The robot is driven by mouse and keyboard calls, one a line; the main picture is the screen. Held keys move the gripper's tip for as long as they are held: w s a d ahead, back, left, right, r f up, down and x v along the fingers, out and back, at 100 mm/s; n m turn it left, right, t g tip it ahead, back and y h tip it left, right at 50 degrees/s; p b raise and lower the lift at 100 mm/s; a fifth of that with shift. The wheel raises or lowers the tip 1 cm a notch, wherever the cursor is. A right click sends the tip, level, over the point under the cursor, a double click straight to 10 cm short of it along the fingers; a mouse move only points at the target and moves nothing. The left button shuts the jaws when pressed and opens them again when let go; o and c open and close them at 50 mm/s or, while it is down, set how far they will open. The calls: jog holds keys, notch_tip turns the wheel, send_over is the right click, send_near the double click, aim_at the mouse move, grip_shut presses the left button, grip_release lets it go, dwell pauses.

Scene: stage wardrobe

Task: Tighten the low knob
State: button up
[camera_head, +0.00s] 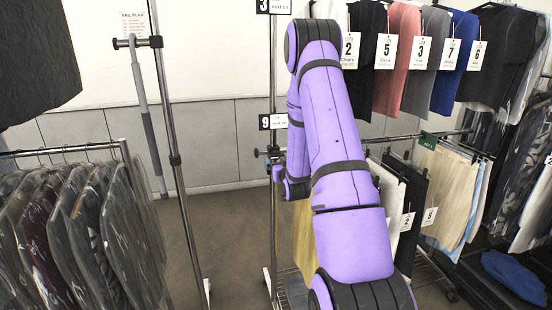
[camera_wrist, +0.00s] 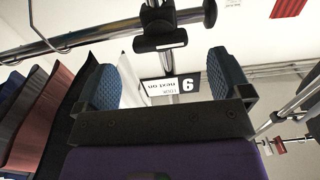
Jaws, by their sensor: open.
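A dark T-shaped knob (camera_wrist: 160,40) sits on a black collar around a chrome rail at the top of the wrist view. It lies beyond my gripper's fingertips and apart from them. In the head view, the lower rail joint with its dark fittings (camera_head: 271,152) is on the middle upright, just above my gripper (camera_head: 281,180); the knob itself is hard to make out there. In the wrist view my gripper (camera_wrist: 162,80) has its two blue padded fingers spread wide with nothing held. My purple arm hides part of the rack in the head view.
A number tag (camera_wrist: 172,86) shows between the fingers, behind them. Numbered shirts (camera_head: 400,60) hang on the upper right rail, trousers (camera_head: 448,190) below. A left rack (camera_head: 80,230) holds bagged garments. A chrome stand (camera_head: 170,140) stands left of the upright, with open floor (camera_head: 235,230) between.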

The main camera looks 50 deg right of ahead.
aim_at(277, 158)
jog(key=shift+x, duration=3.1)
jog(key=c, duration=0.9)
